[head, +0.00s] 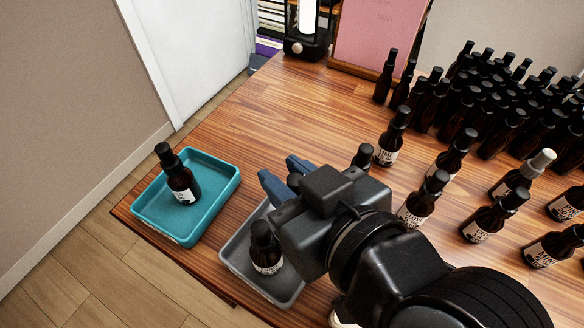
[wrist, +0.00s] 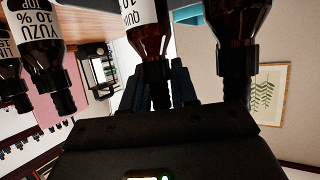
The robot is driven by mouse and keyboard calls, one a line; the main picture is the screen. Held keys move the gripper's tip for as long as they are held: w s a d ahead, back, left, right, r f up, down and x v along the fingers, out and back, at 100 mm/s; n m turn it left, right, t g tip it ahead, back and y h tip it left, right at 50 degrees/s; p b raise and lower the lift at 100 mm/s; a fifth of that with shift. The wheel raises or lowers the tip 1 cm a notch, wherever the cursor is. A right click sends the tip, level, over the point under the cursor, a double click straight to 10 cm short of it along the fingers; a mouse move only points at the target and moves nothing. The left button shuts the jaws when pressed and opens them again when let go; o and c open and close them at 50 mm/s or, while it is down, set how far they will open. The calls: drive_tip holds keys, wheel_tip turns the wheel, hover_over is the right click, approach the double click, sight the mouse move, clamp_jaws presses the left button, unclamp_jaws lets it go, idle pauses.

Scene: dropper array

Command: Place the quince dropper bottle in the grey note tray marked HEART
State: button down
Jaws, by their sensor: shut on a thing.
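My gripper (head: 278,169) hangs over the upper part of the grey tray (head: 232,262) in the head view, its blue fingers pointing up-left. In the wrist view my gripper (wrist: 160,80) is shut on the neck of the quince dropper bottle (wrist: 147,45), which appears upside down with part of its label showing "QUIN" and "10". In the head view the held bottle is mostly hidden by my gripper. Another dark bottle (head: 266,250) stands upright in the grey tray, close to my gripper. No tray marking is readable, and whether the held bottle touches the tray is hidden.
A teal tray (head: 158,228) with one bottle (head: 180,178) stands to the left, near the table edge. Several labelled bottles stand on the right, with a dense dark group behind them. The yuzu bottle (wrist: 42,45) shows in the wrist view. Bare wood lies beyond the trays.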

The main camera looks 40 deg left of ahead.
drive_tip(key=shift+f, duration=0.2)
drive_tip(key=c, duration=0.9)
unclamp_jaws()
drive_tip(key=shift+r, duration=0.1)
drive_tip(key=shift+r, duration=0.2)
drive_tip(key=shift+d, duration=0.35)
drive_tip(key=shift+p+v, duration=3)
drive_tip(key=shift+v, duration=2.65)
